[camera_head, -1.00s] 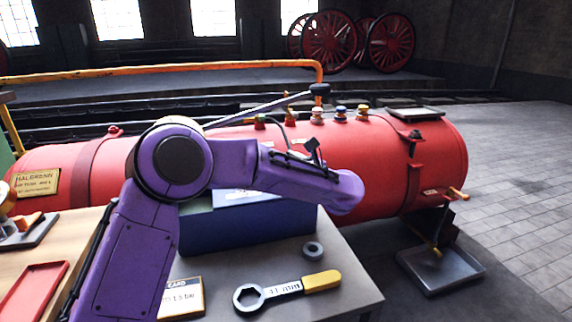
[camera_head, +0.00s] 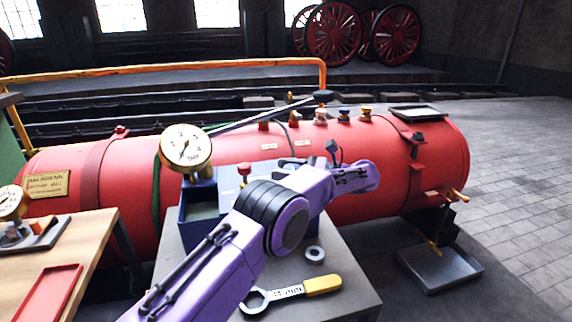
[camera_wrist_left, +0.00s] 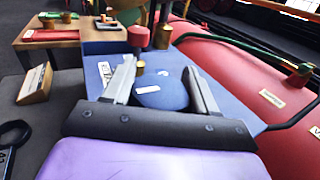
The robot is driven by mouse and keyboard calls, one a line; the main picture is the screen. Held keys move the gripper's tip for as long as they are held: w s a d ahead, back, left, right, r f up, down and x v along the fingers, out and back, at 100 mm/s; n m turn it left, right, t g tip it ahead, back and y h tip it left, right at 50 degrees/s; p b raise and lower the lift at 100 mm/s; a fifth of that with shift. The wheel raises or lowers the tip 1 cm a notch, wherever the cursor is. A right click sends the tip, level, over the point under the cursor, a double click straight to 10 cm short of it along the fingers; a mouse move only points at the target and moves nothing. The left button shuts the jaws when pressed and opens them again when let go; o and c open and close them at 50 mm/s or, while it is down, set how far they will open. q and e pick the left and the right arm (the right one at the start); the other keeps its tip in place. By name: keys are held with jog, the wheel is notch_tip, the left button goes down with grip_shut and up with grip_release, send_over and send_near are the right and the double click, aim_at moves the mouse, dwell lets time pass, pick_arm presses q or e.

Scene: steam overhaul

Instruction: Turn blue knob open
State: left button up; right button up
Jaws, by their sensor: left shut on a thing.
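The blue knob (camera_wrist_left: 160,93) is a round blue disc with a white mark, seen between my left gripper's fingers in the left wrist view. My left gripper (camera_wrist_left: 159,70) is closed on it, with one grey finger on each side. The knob sits on the blue box (camera_wrist_left: 98,48), which also shows in the head view (camera_head: 190,225) on the grey table. In the head view my purple left forearm crosses in front of the box and hides the knob and my fingers. My right gripper is not in view.
A red knob (camera_head: 244,169) and a gauge (camera_head: 185,148) stand on the box. The red boiler (camera_head: 400,150) lies behind. A yellow-handled wrench (camera_head: 290,293) and a ring (camera_head: 315,254) are on the grey table. A wooden table (camera_head: 95,240) stands left.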

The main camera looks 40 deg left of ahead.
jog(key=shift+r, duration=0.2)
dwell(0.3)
pick_arm(q)
jog(key=o, duration=1)
jog(key=shift+a, duration=0.1)
jog(key=shift+c, duration=0.2)
